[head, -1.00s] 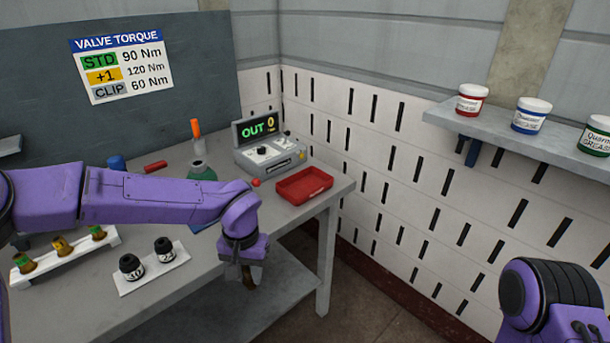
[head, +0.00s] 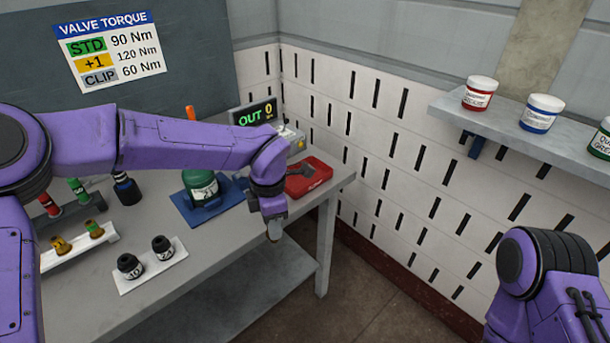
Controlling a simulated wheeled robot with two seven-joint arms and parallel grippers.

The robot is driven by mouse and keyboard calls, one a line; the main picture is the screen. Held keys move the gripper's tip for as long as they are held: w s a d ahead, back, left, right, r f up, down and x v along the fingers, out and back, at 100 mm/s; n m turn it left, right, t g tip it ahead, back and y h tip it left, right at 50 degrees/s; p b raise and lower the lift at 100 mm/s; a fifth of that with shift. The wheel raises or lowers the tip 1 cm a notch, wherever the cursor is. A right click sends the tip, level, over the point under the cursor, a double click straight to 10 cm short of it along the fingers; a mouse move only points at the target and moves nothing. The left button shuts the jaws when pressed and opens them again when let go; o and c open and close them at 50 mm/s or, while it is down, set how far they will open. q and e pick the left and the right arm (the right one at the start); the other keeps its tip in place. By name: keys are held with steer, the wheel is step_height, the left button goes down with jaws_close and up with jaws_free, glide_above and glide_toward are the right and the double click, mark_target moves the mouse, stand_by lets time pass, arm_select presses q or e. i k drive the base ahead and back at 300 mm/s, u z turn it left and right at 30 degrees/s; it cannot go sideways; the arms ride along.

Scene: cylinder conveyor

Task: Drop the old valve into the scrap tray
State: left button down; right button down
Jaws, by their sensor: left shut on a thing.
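My left gripper (head: 272,218) is shut on a small brass-coloured valve (head: 274,237), of which only the lower end shows below the fingers. It hangs beyond the table's front edge, in front of the scrap tray in the picture. The right gripper is out of view; only part of that arm shows at the lower right.
A green cylinder (head: 201,188) stands on a blue base (head: 190,212). A white rack holds brass valves (head: 61,246); another holds two black pieces (head: 162,245). The tester with the "OUT 0" display (head: 257,116) stands behind my wrist. A shelf of jars (head: 480,94) is at the right.

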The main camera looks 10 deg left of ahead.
mark_target(299, 180)
steer(key=i, duration=0.9)
